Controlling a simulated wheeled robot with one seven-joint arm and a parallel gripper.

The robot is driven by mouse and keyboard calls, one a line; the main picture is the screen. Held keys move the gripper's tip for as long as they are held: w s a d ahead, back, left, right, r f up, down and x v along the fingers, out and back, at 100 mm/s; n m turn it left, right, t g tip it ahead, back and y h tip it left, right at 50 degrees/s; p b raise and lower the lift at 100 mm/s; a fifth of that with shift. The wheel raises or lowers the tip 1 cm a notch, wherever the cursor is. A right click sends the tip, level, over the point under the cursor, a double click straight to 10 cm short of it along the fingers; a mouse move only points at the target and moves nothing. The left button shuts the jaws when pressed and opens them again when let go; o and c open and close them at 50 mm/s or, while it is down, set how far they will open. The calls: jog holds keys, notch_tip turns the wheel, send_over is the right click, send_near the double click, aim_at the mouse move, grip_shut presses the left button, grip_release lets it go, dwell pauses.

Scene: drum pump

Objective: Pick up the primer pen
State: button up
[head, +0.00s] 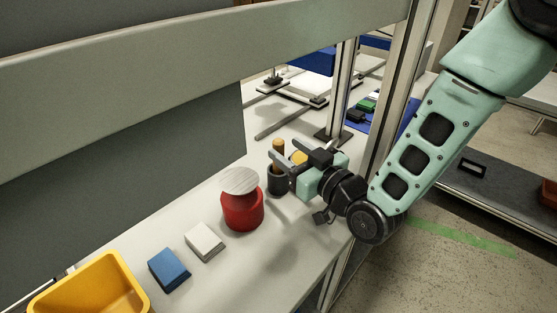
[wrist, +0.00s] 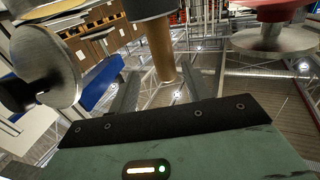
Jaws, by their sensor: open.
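What I take to be the primer pen (head: 278,149) is a tan-brown cylinder standing upright in a dark cup (head: 276,183). In the wrist view, which is upside down, the pen (wrist: 161,52) sticks out of the dark cup (wrist: 150,8). My gripper (head: 281,165) is open beside the cup, coming from the right, with its fingers at about the height of the cup's mouth. In the wrist view, the pen's free end lies between the two fingers of my gripper (wrist: 160,88). I cannot tell whether either finger touches it.
A red can (head: 242,211) with a wide grey disc on top stands left of the cup. A white block (head: 205,242), a blue block (head: 169,269) and a yellow bin (head: 95,290) follow along the bench. A yellow item (head: 299,157) sits behind my gripper. A metal post stands close to my arm.

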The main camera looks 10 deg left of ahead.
jog(key=x, duration=0.2)
jog(key=p+x, duration=0.1)
jog(key=x, duration=0.2)
jog(key=shift+s+a+r+p, duration=0.15)
jog(key=shift+s+a+p, duration=0.05)
jog(key=shift+s+p, duration=0.1)
jog(key=c, duration=1.1)
jog(key=shift+o, duration=0.2)
jog(key=shift+r, duration=0.1)
